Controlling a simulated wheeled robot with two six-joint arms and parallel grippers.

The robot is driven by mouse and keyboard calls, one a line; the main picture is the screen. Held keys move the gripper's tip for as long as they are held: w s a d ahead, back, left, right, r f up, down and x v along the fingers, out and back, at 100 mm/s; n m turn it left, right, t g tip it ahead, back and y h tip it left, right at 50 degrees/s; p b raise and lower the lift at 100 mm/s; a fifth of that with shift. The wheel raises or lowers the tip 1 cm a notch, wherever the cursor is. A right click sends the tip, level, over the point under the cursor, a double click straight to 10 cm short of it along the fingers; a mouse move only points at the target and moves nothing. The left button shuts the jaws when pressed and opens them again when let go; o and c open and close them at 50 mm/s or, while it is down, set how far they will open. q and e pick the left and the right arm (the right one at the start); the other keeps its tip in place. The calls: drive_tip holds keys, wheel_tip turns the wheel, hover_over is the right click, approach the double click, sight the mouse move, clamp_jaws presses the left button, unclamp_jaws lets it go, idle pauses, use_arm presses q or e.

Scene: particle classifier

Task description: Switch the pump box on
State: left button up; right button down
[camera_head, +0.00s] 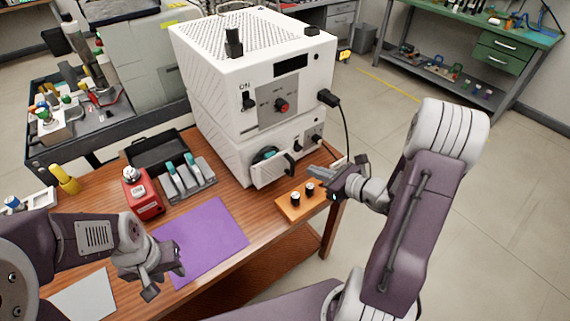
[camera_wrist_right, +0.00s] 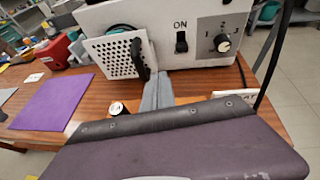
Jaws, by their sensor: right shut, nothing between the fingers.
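Two white boxes are stacked on the wooden table; neither is labelled as the pump box. The upper box (camera_head: 215,100) has a black switch (camera_head: 249,104) marked ON and a red knob (camera_head: 282,105). The lower box (camera_head: 242,152) has a perforated front panel (camera_wrist_right: 112,58) with a black handle. The right wrist view shows its black switch (camera_wrist_right: 181,42) under "ON" and a knob (camera_wrist_right: 222,43). I cannot tell the switch's position. My right gripper (camera_head: 318,171) is shut and empty, before the lower box; its fingers (camera_wrist_right: 158,90) point towards it. My left gripper (camera_head: 165,283) looks open and empty.
A black plug and cable (camera_head: 332,100) hang at the upper box's right side. A red device (camera_head: 143,195), grey rack (camera_head: 187,180) and purple mat (camera_head: 205,238) lie left.

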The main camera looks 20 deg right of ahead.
sight(298, 148)
use_arm(q)
drive_tip(key=shift+w+a+f, duration=0.2)
drive_tip(key=shift+a+f, duration=0.15)
drive_tip(key=shift+a, duration=0.05)
use_arm(e)
drive_tip(key=shift+w+d+f+m+t+h, duration=0.2)
drive_tip(key=shift+w+d+m+h, duration=0.1)
drive_tip(key=shift+d+m, duration=0.15)
drive_tip(key=shift+w+d+f+m+t+h, duration=0.1)
drive_tip(key=shift+w+d+m+t+h, duration=0.1)
drive_tip(key=shift+d+m+h, duration=0.25)
use_arm(q)
drive_tip(key=shift+a, duration=0.1)
use_arm(e)
drive_tip(key=shift+w+d, duration=0.1)
drive_tip(key=shift+d, duration=0.3)
use_arm(q)
drive_tip(key=shift+d+r, duration=0.1)
drive_tip(key=shift+d, duration=0.1)
use_arm(e)
drive_tip(key=shift+d+r, duration=0.1)
drive_tip(key=shift+d, duration=0.15)
use_arm(q)
drive_tip(key=shift+f+b, duration=0.45)
use_arm(e)
drive_tip(key=x, duration=1)
drive_tip(key=shift+r, duration=0.15)
